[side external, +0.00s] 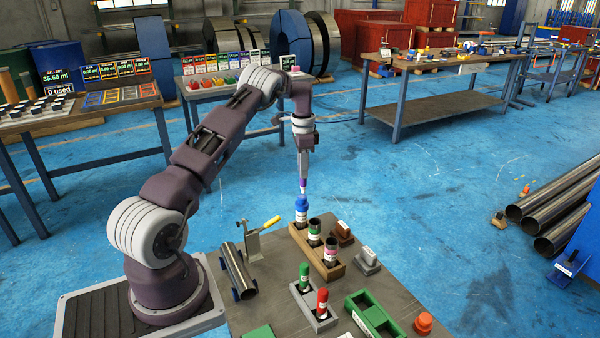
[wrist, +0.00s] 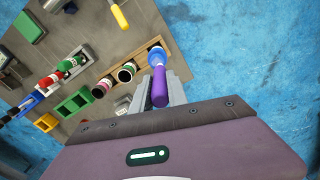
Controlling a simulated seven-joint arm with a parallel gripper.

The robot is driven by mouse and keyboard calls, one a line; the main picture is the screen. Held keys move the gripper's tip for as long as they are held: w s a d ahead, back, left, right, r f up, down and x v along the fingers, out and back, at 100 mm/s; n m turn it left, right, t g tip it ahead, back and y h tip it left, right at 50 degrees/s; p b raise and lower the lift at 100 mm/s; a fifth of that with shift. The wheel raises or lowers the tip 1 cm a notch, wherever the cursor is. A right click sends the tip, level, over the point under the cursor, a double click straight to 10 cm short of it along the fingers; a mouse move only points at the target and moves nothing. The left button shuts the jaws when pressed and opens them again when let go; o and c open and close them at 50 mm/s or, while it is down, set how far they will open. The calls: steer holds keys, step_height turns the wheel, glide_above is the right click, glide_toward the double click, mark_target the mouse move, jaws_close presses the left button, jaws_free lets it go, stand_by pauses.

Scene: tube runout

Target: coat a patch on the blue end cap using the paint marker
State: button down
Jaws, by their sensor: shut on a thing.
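My gripper (side external: 303,172) points down over the table and is shut on a purple paint marker (wrist: 160,90). The marker's purple end (side external: 303,185) shows just below the fingers in the side view. The blue end cap (side external: 301,204) is directly under it, at the far end of a wooden rack (side external: 331,268). In the wrist view the blue cap (wrist: 155,62) lies just past the marker's end. The marker and cap look very close; I cannot tell whether they touch. The cap's face under the marker is partly hidden, and no painted patch can be made out.
A grey holder (side external: 318,322) has green (side external: 304,272) and red (side external: 322,300) markers. A green tray (side external: 376,315) is at the front.

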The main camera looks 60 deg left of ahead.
steer(key=shift+w+a+r, duration=0.1)
steer(key=shift+w+a, duration=0.1)
steer(key=shift+w, duration=0.2)
steer(key=shift+w+r, duration=0.1)
steer(key=shift+r, duration=3.35)
steer(key=shift+f, duration=0.15)
